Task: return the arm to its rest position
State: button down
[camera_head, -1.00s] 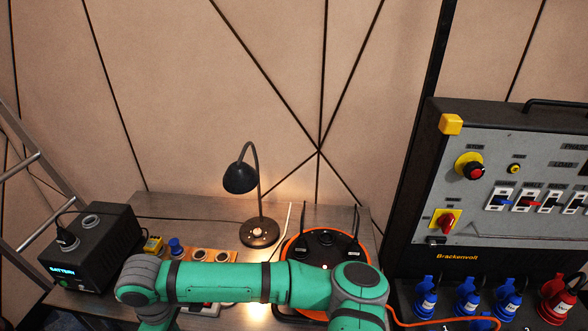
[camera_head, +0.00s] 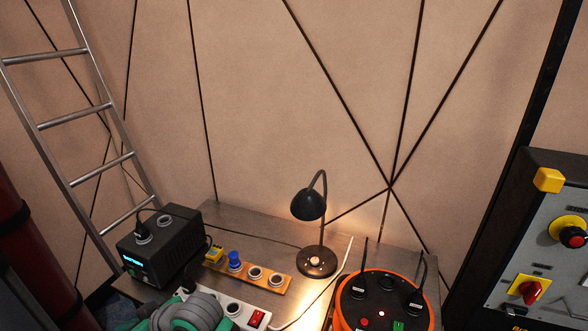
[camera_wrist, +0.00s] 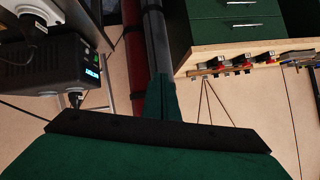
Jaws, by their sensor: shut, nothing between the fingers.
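My arm shows in the head view only as a green and grey joint (camera_head: 190,312) at the bottom edge, left of centre. It overlaps the near side of the bench. The rest of the arm is out of the picture. My gripper is not in the head view.
The metal bench (camera_head: 225,220) carries a battery box (camera_head: 165,250), a lamp (camera_head: 308,205), a power strip (camera_head: 240,312) and an orange-rimmed round unit (camera_head: 385,300). A ladder (camera_head: 85,120) and red cylinder (camera_head: 30,250) stand left. A switch panel (camera_head: 540,250) stands right. Green drawers (camera_wrist: 235,20) show in the wrist view.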

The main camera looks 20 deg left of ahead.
jog(key=w+d+r+m+t+y, duration=0.3)
jog(key=w+r+m+t+y, duration=0.2)
jog(key=w+r+m+t, duration=0.15)
jog(key=w+d+f+m+t+h, duration=0.1)
jog(key=d+f+m+t+h, duration=0.2)
jog(key=d+f+m+t, duration=0.35)
jog(key=w+d+f+m+t+h, duration=0.1)
jog(key=d+f+m+t+h, duration=0.2)
jog(key=d, duration=0.6)
jog(key=s+d+f+m+h, duration=0.1)
jog(key=s+d+f+h, duration=0.35)
jog(key=d, duration=0.35)
jog(key=s+d+f+m+h, duration=0.25)
jog(key=s+d+f, duration=0.25)
jog(key=d, duration=0.3)
jog(key=s+d+n+h, duration=0.3)
jog(key=s+d+n, duration=0.1)
jog(key=s+d, duration=0.9)
jog(key=shift+s+d+h, duration=0.3)
jog(key=shift+s+d, duration=0.05)
jog(key=shift+s, duration=0.4)
